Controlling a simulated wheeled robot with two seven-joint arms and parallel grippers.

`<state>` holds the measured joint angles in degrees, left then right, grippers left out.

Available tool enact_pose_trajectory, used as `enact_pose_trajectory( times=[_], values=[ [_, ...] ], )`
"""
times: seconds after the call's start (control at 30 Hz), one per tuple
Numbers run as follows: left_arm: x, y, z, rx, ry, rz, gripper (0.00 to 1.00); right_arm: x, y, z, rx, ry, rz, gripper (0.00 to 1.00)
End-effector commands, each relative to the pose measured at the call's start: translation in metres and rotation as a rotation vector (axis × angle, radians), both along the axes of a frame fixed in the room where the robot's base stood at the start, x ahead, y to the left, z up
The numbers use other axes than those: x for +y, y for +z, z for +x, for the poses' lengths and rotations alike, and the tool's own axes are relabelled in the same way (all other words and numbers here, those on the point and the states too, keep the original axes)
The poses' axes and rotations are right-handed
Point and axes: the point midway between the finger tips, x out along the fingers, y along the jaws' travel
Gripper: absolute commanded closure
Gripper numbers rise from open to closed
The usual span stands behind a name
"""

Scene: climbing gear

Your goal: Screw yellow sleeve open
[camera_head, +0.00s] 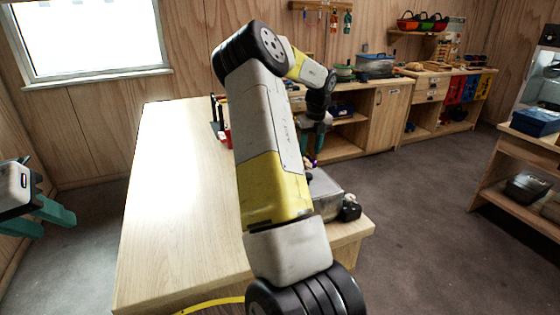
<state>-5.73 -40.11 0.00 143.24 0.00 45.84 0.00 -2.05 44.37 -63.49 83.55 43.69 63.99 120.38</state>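No yellow sleeve can be made out; my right arm covers much of the workbench (165,190). My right gripper (312,150) is small and partly hidden behind that arm, pointing down over the bench's right side. A small purple item (313,161) shows just below its teal fingers; I cannot tell whether it is gripped. My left gripper (42,222) is at the far left edge, off the bench, with its teal fingers apart and nothing visible between them.
A grey metal block (326,190) with a black knob (350,209) sits at the bench's right edge. A red and black rack (220,122) stands at the back. A yellow curved strip (210,303) lies at the front. The bench's left half is clear.

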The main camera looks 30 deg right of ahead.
Motion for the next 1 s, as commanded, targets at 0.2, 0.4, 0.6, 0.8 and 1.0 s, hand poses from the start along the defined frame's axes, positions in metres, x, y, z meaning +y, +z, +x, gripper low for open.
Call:
enact_pose_trajectory(
  times=[0.2, 0.4, 0.6, 0.8, 1.0],
  values=[
    [0.000, 0.000, 0.000, 0.000, 0.000, 0.000, 0.64, -0.001, -0.004, -0.001, 0.001, -0.001, -0.001, 0.60],
    [0.000, 0.000, 0.000, 0.000, 0.000, 0.000, 0.64, -0.001, -0.011, -0.001, 0.000, -0.002, -0.003, 0.60],
    [0.000, 0.000, 0.000, 0.000, 0.000, 0.000, 0.64, -0.001, -0.018, -0.001, 0.000, -0.002, -0.002, 0.60],
    [0.000, 0.000, 0.000, 0.000, 0.000, 0.000, 0.64, -0.001, -0.025, 0.000, 0.000, -0.002, -0.002, 0.60],
    [0.000, 0.000, 0.000, 0.000, 0.000, 0.000, 0.64, -0.001, -0.028, -0.001, 0.000, -0.002, -0.003, 0.60]
  ],
)
